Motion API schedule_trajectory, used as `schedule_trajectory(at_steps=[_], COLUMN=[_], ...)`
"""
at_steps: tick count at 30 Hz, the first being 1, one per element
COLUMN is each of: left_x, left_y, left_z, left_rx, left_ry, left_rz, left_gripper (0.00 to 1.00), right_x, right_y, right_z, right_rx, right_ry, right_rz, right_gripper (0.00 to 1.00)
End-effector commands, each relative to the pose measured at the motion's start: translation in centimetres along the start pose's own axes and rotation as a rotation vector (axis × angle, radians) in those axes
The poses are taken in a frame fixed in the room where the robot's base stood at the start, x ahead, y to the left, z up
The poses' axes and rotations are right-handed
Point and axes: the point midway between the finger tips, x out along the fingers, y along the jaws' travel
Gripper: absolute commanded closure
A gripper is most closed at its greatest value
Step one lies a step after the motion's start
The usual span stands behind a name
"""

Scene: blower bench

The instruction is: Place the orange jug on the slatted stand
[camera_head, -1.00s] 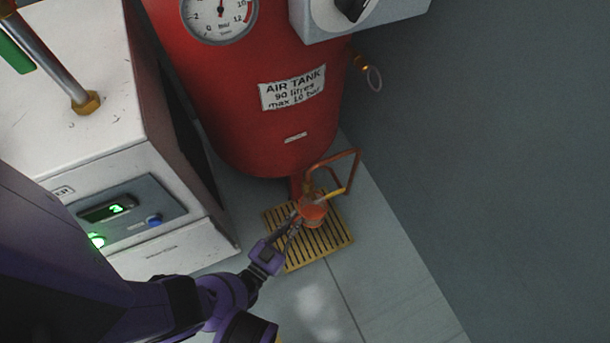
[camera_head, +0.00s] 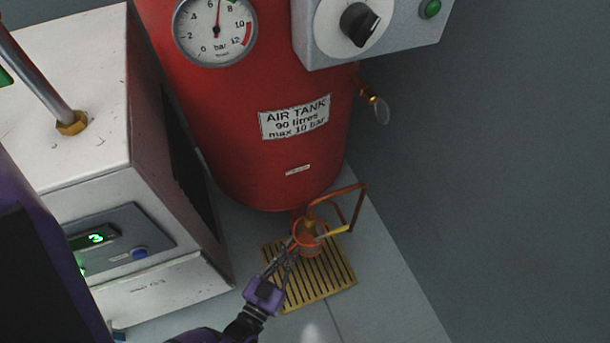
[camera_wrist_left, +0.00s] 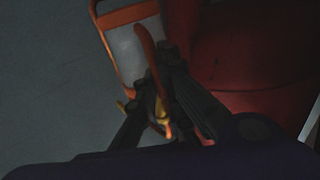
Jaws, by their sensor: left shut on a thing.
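The orange jug (camera_head: 309,240) has a long angular orange handle and a yellow part, and shows at the bottom of the red tank. My left gripper (camera_head: 290,252) is shut on the jug from the lower left. In the left wrist view the jug (camera_wrist_left: 128,45) has an orange rim and pale inner area, with my left gripper's fingers (camera_wrist_left: 160,95) at its near side. The yellow slatted stand (camera_head: 325,284) lies on the floor under and in front of the jug. Whether the jug touches the slats cannot be told. My right gripper is not in view.
The red air tank (camera_head: 240,140) stands directly behind the stand. A white cabinet (camera_head: 160,290) with a green display is to the left. A grey wall (camera_head: 480,150) rises on the right. Pale floor (camera_head: 385,290) is free between stand and wall.

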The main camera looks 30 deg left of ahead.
Motion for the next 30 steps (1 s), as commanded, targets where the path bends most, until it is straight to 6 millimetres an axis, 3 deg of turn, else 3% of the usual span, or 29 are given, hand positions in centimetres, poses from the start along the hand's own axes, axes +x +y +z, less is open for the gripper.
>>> schedule_trajectory(at_steps=[1,6,11,18,30], left_x=[0.0,0.1,0.1,0.2,0.1], left_y=[0.0,0.1,0.2,0.3,0.3], left_z=[1.3,4.3,5.6,8.9,9.5], left_rx=[0.002,0.002,0.002,0.002,0.002], left_ry=[-0.002,-0.002,0.000,0.000,0.000], left_rz=[-0.003,-0.002,-0.002,-0.003,-0.004], left_gripper=[1.00,1.00,1.00,1.00,1.00], right_x=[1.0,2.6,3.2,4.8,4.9], right_y=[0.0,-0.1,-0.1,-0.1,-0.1], right_z=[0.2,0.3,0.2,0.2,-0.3], right_rx=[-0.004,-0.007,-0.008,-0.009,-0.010], right_ry=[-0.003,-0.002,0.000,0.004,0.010], right_rz=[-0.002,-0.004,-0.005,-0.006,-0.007], right_gripper=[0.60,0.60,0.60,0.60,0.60])
